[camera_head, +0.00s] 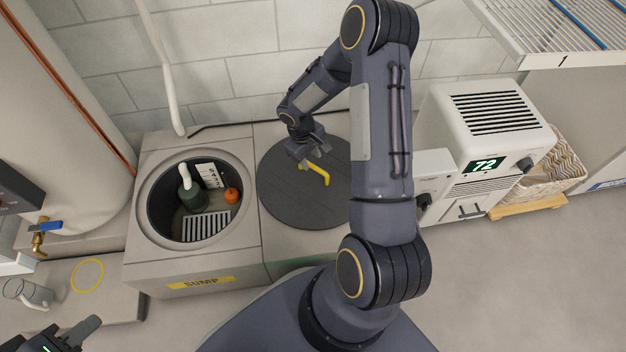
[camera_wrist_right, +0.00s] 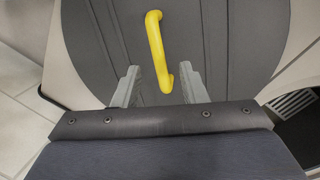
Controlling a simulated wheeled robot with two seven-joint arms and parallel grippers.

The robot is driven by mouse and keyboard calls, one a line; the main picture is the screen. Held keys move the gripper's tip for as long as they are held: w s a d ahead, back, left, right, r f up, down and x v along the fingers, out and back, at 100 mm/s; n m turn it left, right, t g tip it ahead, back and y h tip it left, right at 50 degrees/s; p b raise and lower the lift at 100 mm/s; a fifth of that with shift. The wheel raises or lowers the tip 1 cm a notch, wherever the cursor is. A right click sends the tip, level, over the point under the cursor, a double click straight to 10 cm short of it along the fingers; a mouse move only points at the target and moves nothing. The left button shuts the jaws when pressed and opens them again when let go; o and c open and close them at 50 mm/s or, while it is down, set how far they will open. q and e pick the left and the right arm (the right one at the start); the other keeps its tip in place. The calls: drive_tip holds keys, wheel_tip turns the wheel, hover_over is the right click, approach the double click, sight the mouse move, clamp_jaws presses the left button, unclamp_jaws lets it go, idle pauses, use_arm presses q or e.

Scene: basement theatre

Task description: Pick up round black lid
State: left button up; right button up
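The round black lid (camera_head: 285,201) lies flat on the pale block to the right of the open sump pit. It has a yellow handle (camera_head: 318,173) on top. My right gripper (camera_head: 306,155) is above the lid by the handle. In the right wrist view the lid (camera_wrist_right: 223,45) fills the middle, and the yellow handle (camera_wrist_right: 157,48) runs down between the two fingers of my open right gripper (camera_wrist_right: 160,85). The fingers appear apart from the handle. Part of the lid is hidden by my right arm. My left gripper (camera_head: 72,338) shows only partly at the lower left corner.
The open sump pit (camera_head: 145,208) holds a pump (camera_head: 192,195) and an orange float (camera_head: 231,195). A white dehumidifier (camera_head: 484,120) with a "72" display stands right of the lid. A pale pipe (camera_head: 160,60) rises behind the pit. A glass jar (camera_head: 30,293) sits at lower left. Floor on the right is clear.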

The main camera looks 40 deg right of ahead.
sight(313, 166)
drive_tip(key=f+b, duration=0.1)
drive_tip(key=f, duration=0.1)
drive_tip(key=f+b, duration=0.1)
drive_tip(key=f, duration=0.1)
drive_tip(key=d+f+b, duration=0.1)
drive_tip(key=shift+s+f, duration=0.2)
drive_tip(key=shift+f, duration=0.2)
drive_tip(key=shift+r, duration=0.1)
clamp_jaws()
idle(0.9)
